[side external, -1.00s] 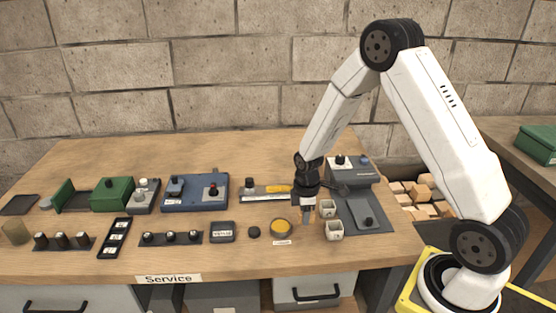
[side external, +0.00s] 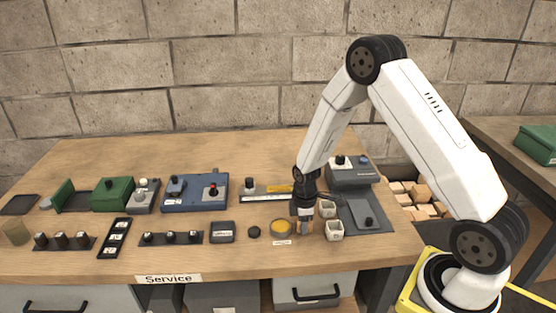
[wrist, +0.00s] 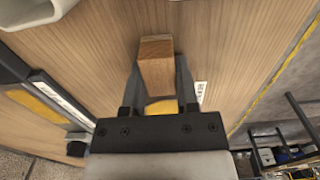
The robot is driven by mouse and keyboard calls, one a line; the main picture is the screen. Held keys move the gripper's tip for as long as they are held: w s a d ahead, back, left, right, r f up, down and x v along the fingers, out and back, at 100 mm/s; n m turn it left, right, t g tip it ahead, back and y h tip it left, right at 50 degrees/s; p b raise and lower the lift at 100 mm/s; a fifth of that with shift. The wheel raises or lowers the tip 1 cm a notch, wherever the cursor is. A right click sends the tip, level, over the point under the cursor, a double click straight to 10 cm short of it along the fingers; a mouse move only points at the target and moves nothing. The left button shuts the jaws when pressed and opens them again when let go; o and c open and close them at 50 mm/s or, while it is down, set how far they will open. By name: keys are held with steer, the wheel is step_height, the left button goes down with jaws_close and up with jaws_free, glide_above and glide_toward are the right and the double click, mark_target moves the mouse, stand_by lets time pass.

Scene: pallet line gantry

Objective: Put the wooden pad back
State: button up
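The wooden pad (wrist: 156,72) is a small brown block. In the wrist view it sits between the two fingers of my gripper (wrist: 160,75), which look closed on its sides. In the side view my gripper (side external: 305,225) points down low over the bench, just right of the round yellow dish (side external: 280,227) and left of the small white cups. The pad is small and hard to make out there. I cannot tell whether its lower end touches the bench.
Two white cups (side external: 334,229) stand close to the right of my gripper. A grey device (side external: 350,172) is behind them. A small white label (side external: 282,242) lies before the dish. A dark box (side external: 222,232) and a black knob strip (side external: 171,238) are further left.

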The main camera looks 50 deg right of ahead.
steer(key=o, duration=0.4)
steer(key=shift+r, duration=0.2)
step_height(320, 180, up, 12)
stand_by(0.8)
stand_by(0.5)
steer(key=s+a+r+m+t, duration=0.2)
steer(key=s+a+r+m, duration=0.2)
steer(key=s+a+m, duration=0.5)
steer(key=shift+s+a+t, duration=0.3)
steer(key=shift+s+a, duration=0.1)
steer(key=shift+s, duration=0.7)
